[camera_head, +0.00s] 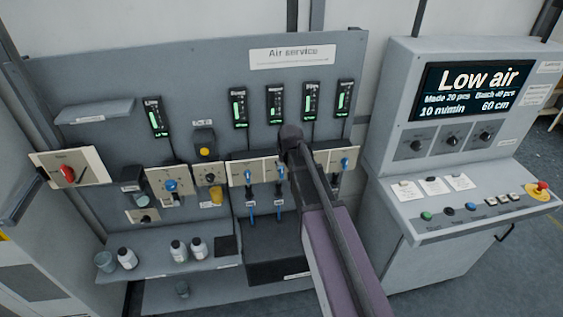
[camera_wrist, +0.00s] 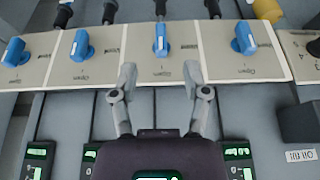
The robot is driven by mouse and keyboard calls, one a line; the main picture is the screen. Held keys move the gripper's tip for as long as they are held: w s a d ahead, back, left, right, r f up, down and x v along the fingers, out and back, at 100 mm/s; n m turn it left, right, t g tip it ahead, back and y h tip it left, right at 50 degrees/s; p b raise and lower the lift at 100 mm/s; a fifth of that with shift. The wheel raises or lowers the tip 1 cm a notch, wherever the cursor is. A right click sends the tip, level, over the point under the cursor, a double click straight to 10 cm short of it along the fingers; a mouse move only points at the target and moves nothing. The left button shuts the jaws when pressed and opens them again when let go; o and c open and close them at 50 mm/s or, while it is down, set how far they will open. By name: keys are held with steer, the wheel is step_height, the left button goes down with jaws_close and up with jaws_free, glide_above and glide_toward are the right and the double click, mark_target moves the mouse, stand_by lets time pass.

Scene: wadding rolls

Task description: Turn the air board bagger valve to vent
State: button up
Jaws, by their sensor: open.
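The air board (camera_head: 215,60) carries a row of plates with blue valve knobs. In the wrist view, where the board looks upside down, several blue knobs show: one at far left (camera_wrist: 14,51), one left of centre (camera_wrist: 82,46), one at centre (camera_wrist: 161,40) and one at right (camera_wrist: 243,38). The plate labels are mostly too small to read, so I cannot tell which knob is the bagger valve. My gripper (camera_wrist: 160,78) is open and empty, its fingertips spread just short of the centre knob and apart from it. In the head view my arm hides part of the row.
A red rotary switch (camera_head: 67,174) is at the board's left. Bottles (camera_head: 127,258) stand on the lower shelf. Lit green gauges (camera_head: 238,108) sit above the valves. A console (camera_head: 440,215) with a "Low air" screen (camera_head: 472,92) stands at the right.

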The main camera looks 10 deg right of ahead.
mark_target(282, 169)
steer(key=r+p, duration=0.1)
steer(key=w+r+p, duration=0.1)
steer(key=r, duration=0.1)
steer(key=shift+w+r, duration=0.1)
steer(key=shift+f+b, duration=0.25)
steer(key=shift+b, duration=0.05)
steer(key=b+x, duration=0.8)
steer(key=x, duration=0.1)
steer(key=b+x, duration=0.4)
steer(key=shift+w+f, duration=0.1)
steer(key=shift+w, duration=0.2)
stand_by(0.5)
jaws_close()
